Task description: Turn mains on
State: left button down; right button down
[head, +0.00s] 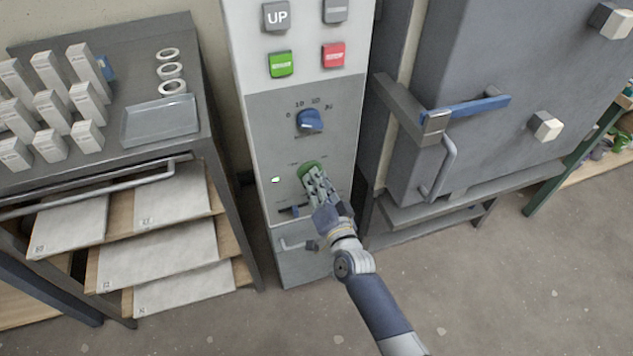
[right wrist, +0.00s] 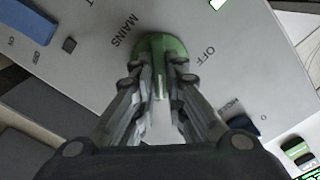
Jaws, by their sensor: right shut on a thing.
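The green mains knob (head: 309,167) is on the grey lower panel of the control cabinet (head: 258,130), below a blue dial. In the right wrist view the knob (right wrist: 160,43) sits between the words MAINS and OFF, and a pale line shows on it between my fingers. My right gripper (head: 315,183) reaches the panel from below and is shut on the knob, with one finger on each side; it also shows in the right wrist view (right wrist: 159,75). The fingers hide part of the knob. My left gripper is not in view.
The blue dial (head: 310,121) is above the knob, with green (head: 281,65) and red (head: 333,55) buttons higher up. A rack (head: 205,160) stands left; a grey kiln-like door with a blue-gripped handle (head: 470,108) stands right.

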dwell(0.5)
jog(key=c, duration=1.6)
grip_release()
jog(key=shift+c, duration=0.2)
jog(key=v, duration=1.2)
jog(key=shift+f, duration=0.1)
